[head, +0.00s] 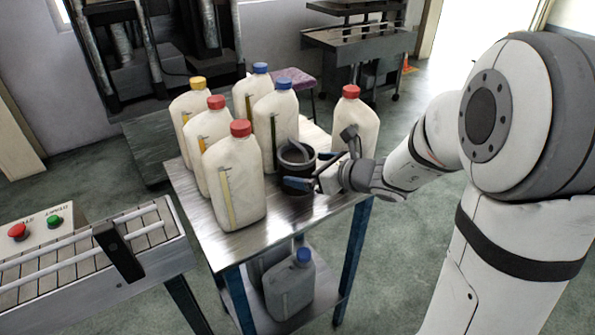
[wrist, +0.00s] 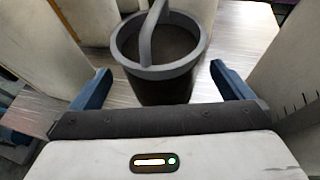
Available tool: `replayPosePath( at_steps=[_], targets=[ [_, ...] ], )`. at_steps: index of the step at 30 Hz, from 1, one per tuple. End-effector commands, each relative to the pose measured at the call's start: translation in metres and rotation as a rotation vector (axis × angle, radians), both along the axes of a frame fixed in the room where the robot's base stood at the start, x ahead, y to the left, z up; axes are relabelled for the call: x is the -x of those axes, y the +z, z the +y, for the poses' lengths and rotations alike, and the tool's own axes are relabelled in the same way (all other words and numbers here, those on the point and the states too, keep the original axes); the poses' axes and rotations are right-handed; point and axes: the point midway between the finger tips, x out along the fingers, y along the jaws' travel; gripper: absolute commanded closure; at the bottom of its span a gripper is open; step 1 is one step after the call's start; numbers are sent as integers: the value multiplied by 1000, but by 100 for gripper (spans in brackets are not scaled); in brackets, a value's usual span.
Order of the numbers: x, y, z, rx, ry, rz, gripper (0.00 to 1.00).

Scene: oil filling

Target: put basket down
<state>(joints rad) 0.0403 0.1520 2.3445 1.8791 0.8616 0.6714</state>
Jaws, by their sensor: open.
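The basket is a dark round container with a grey rim and a grey handle. In the head view the basket (head: 297,165) stands on the metal table (head: 235,240), among the white bottles. In the wrist view the basket (wrist: 160,72) is upright, just ahead of my gripper. My gripper (head: 306,180) is at the basket's near side, low over the table top. In the wrist view the blue fingertips of my gripper (wrist: 159,82) are wide apart, one to each side of the basket, with gaps between. The basket's lower part is partly hidden by my gripper.
Several white bottles with red, yellow and blue caps crowd the table, such as a red-capped one (head: 236,180) at the front and another (head: 354,122) close beside my gripper. A grey jug (head: 290,285) sits on the lower shelf. A roller conveyor (head: 90,265) is at left.

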Motion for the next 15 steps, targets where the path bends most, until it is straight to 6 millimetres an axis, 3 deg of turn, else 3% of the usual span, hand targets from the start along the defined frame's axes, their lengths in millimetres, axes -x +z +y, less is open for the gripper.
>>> replayPosePath(
  at_steps=[6, 15],
  targets=[
    [-21, -10, 24, 1, 3, 1, 0],
    [-28, -15, 31, 2, 1, -1, 0]
  ],
)
